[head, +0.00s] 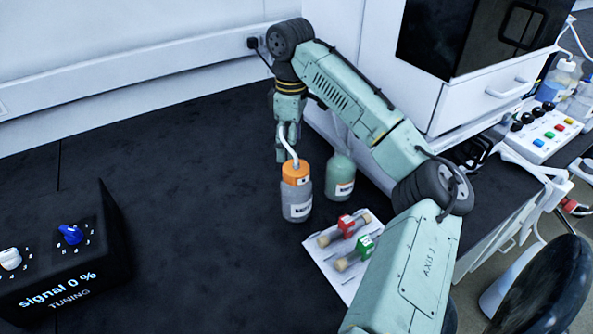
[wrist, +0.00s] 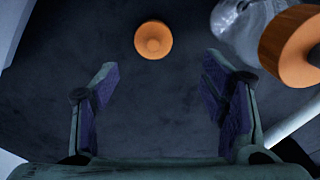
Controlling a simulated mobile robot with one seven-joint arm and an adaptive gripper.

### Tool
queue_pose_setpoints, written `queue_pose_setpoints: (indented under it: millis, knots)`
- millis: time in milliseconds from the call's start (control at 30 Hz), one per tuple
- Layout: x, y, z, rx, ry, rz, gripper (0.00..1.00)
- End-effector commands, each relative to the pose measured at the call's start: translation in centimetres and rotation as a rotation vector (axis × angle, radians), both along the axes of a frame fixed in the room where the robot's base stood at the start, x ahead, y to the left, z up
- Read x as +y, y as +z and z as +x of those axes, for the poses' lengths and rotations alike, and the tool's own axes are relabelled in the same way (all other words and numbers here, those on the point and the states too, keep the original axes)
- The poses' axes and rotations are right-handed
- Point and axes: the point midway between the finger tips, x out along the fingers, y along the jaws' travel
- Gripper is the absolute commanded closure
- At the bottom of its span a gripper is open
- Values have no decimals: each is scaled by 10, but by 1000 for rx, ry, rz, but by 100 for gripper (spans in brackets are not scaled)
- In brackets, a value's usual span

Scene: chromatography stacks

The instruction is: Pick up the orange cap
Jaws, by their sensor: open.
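In the wrist view a round orange cap (wrist: 153,40) lies on the dark surface, ahead of the gap between my fingers. I cannot pick it out in the head view. A second orange cap (wrist: 290,45) is at the right edge of the wrist view, beside a grey bottle (wrist: 238,28). In the head view an orange cap (head: 296,170) with a white tube sits on a grey bottle (head: 297,203). My gripper (wrist: 160,75) is open and empty. It points down just behind that bottle in the head view (head: 281,158).
A pale green bottle (head: 340,176) stands to the right of the capped bottle. A white sheet (head: 325,259) with red and green capped tubes lies in front. A black tuning box (head: 65,255) is at the left. The dark bench (head: 170,170) between is clear.

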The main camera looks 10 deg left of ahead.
Motion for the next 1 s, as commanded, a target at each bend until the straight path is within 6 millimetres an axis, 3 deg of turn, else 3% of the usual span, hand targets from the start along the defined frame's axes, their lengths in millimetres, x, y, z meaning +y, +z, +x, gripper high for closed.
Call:
queue_pose_setpoints:
  millis: [600,867,1000]
  knots:
    - [-9,-77,8,0,-1,0,34]
    - [-8,-81,8,-1,-1,1,34]
    - [-8,-81,8,-1,-1,1,43]
